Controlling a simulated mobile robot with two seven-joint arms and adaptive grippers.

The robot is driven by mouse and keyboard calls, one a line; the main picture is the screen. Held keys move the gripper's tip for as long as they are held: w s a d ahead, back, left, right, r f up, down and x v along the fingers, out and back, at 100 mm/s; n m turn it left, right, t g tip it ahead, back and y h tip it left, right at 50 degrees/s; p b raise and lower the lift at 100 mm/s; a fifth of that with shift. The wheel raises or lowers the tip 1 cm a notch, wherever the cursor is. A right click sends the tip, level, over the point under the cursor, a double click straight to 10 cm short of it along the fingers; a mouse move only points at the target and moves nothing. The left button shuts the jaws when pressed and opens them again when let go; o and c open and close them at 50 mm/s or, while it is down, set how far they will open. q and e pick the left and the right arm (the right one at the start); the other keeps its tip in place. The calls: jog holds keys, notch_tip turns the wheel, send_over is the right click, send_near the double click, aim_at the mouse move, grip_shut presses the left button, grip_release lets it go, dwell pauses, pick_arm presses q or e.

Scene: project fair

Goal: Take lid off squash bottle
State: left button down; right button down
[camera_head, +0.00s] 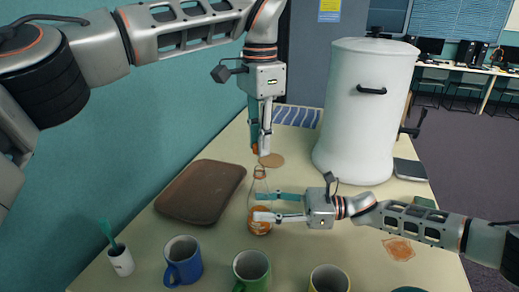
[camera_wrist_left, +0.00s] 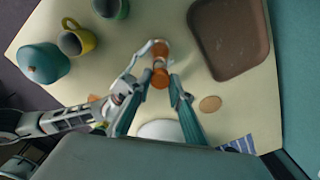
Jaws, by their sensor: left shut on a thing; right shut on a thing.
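The squash bottle (camera_head: 259,229) stands upright on the table, clear with orange liquid low inside. My right gripper (camera_head: 263,206) is shut around its middle from the right. My left gripper (camera_head: 261,148) is above the bottle, pointing down, shut on the orange lid (camera_head: 255,149). The lid appears apart from the bottle's neck, with a small gap beneath it. In the left wrist view the lid (camera_wrist_left: 160,79) sits between my left fingertips, beside the orange of the bottle (camera_wrist_left: 160,50). My right fingers partly hide the bottle.
A brown tray (camera_head: 190,208) lies left of the bottle. A blue mug (camera_head: 184,268), green mug (camera_head: 251,275), yellow mug (camera_head: 329,281) and white cup (camera_head: 121,263) line the near side. A large white urn (camera_head: 362,120) stands behind right. A round coaster (camera_head: 272,160) lies behind the bottle.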

jog(key=c, duration=1.1)
grip_release()
jog(key=shift+o, duration=0.2)
